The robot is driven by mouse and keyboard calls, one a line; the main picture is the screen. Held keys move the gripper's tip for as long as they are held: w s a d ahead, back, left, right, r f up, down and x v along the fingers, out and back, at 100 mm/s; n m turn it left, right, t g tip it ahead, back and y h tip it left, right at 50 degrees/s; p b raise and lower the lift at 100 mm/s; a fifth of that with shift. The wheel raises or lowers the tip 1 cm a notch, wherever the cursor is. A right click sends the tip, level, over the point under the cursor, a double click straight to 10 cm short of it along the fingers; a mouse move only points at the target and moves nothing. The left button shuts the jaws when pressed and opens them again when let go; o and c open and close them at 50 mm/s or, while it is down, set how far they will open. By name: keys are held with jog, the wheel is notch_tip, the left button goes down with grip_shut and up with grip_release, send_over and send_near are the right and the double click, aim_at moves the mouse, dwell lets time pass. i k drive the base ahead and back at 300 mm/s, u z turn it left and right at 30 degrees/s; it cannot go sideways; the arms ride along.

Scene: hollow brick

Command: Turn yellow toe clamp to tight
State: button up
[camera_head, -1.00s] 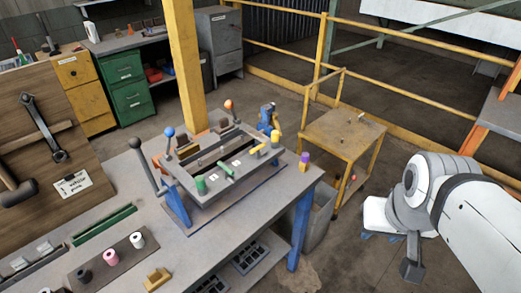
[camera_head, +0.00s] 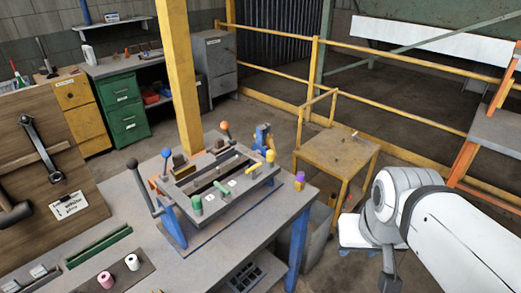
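The blue-legged clamping fixture (camera_head: 215,188) stands on the grey workbench. A yellow clamp piece with a rounded knob (camera_head: 270,156) sits at the fixture's right end, with a yellow part (camera_head: 256,173) just in front of it. I take these as the yellow toe clamp; how tight it is cannot be told at this size. My arm comes in from the right, well apart from the fixture. A white part with blue bits, perhaps my gripper (camera_head: 358,235), shows below the arm's end, partly hidden behind it. Its fingers cannot be made out.
A green knob (camera_head: 196,203), a blue ball lever, a black ball lever (camera_head: 133,164) and an orange ball lever stand around the fixture. A purple-topped yellow piece (camera_head: 299,181) stands at the bench's right corner.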

aim_at(254, 175)
jog(key=z, duration=0.05)
jog(key=i, duration=0.9)
jog(key=u, duration=0.1)
